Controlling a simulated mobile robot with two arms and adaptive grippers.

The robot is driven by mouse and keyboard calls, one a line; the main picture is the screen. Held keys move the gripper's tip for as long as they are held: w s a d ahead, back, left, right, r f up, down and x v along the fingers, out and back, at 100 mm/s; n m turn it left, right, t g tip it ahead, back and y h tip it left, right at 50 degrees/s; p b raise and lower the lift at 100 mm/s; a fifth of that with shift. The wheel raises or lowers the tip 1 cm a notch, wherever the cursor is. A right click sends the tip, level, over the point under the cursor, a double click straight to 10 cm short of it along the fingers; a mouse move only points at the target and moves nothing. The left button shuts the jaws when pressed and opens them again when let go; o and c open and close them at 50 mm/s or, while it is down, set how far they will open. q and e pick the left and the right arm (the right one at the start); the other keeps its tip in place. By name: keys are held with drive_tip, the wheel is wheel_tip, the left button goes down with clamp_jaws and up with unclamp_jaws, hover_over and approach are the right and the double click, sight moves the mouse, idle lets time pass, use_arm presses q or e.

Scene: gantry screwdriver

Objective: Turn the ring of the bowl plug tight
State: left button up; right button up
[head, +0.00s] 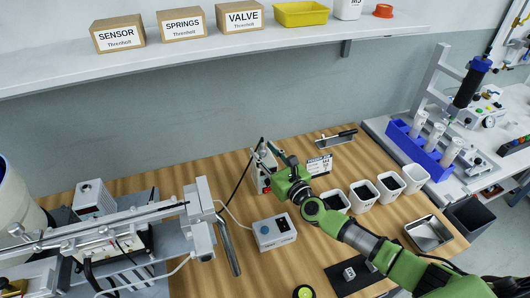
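My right arm comes in from the lower right, and its green and dark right gripper (283,160) is at a small upright controller box (261,168) near the back of the wooden table. The fingertips are small and partly hidden, so I cannot tell whether they are open or shut, or touching anything. A dark cable (243,174) rises to the top of this box. The bowl plug and its ring are too small or hidden behind the gripper to make out. Part of a white bowl (18,200) shows at the left edge. My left gripper is not in view.
A grey control box with a blue knob (274,232) stands in front of the gripper. Several white bins (364,196) stand right of it, partly behind my arm. A metal rail (120,217) fills the left. A shelf (210,48) with boxes overhangs the back.

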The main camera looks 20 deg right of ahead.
clamp_jaws()
drive_tip(key=shift+a, duration=0.1)
drive_tip(key=shift+s+a+r+m+h+p, duration=0.1)
drive_tip(key=shift+a+m+h+p, duration=0.05)
drive_tip(key=shift+m+h+p, duration=0.9)
drive_tip(key=shift+a+m+h+p, duration=0.1)
drive_tip(key=shift+m+h+p, duration=0.35)
drive_tip(key=shift+h, duration=0.7)
drive_tip(key=h, duration=0.1)
drive_tip(key=m+h, duration=0.1)
drive_tip(key=shift+a+f+m+h, duration=0.1)
drive_tip(key=shift+f+m+h, duration=0.2)
drive_tip(key=shift+h, duration=0.1)
drive_tip(key=shift+m+h+b, duration=0.8)
drive_tip(key=shift+h+b, duration=0.05)
drive_tip(key=shift+h, duration=0.35)
drive_tip(key=shift+r+g, duration=0.1)
drive_tip(key=shift+g, duration=0.2)
